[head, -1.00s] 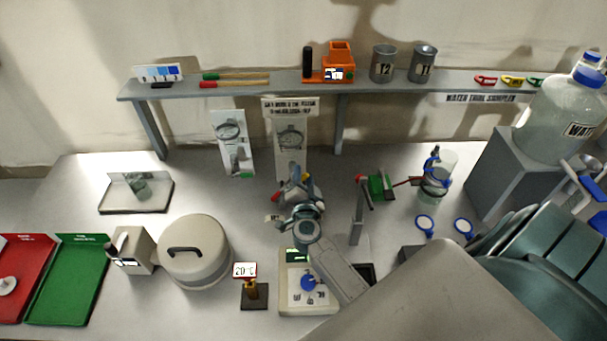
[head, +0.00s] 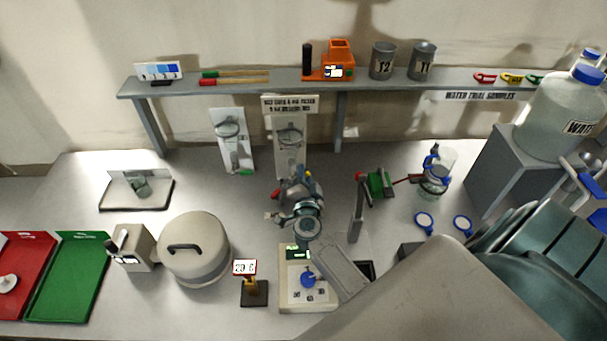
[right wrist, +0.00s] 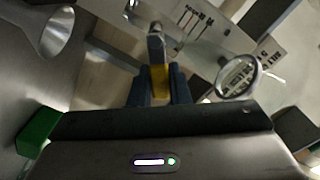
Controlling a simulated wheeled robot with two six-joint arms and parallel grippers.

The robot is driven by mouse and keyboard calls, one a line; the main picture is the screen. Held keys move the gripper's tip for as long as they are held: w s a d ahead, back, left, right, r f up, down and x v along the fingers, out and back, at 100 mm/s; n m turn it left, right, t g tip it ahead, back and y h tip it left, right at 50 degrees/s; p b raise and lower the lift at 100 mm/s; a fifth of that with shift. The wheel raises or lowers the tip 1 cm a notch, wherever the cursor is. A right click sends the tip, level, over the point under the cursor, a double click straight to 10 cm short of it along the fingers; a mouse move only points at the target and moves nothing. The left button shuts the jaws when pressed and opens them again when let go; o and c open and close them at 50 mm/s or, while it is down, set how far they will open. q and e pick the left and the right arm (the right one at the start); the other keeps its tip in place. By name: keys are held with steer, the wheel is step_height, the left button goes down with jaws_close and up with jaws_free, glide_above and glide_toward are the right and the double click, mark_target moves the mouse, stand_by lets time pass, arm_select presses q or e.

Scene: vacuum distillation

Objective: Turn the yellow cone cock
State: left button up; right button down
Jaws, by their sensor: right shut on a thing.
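My right gripper (head: 298,186) reaches in over the bench in the head view, its fingers hard to make out beside the apparatus. In the right wrist view, its two dark blue fingers (right wrist: 159,88) are shut on the yellow cone cock (right wrist: 160,80), one on each side. A grey metal-looking piece (right wrist: 156,42) rises beyond the cock. In the head view the cock is too small and covered to tell clearly. My left gripper is not in view.
A grey device with a blue knob (head: 308,280) and a small display stand (head: 254,292) are in front. A grey lidded pot (head: 193,250) is to the left. A green clamp (head: 379,183) and glassware (head: 437,172) are to the right. A shelf (head: 230,90) runs behind.

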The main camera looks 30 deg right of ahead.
steer(key=m, duration=0.1)
steer(key=f+m, duration=0.1)
steer(key=m, duration=0.2)
steer(key=shift+s+d+f+b, duration=0.2)
steer(key=shift+d+f+b, duration=0.1)
steer(key=shift+b, duration=0.1)
steer(key=shift+s+d+f+m+b, duration=0.1)
steer(key=shift+f+m+b, duration=0.25)
steer(key=shift+m, duration=0.5)
steer(key=shift+f+m+b, duration=0.25)
steer(key=shift+m+b, duration=0.05)
steer(key=shift+m, duration=0.55)
steer(key=c, duration=1.4)
jaws_free()
steer(key=shift+f, duration=0.1)
steer(key=shift+o, duration=0.2)
steer(key=shift+r, duration=0.2)
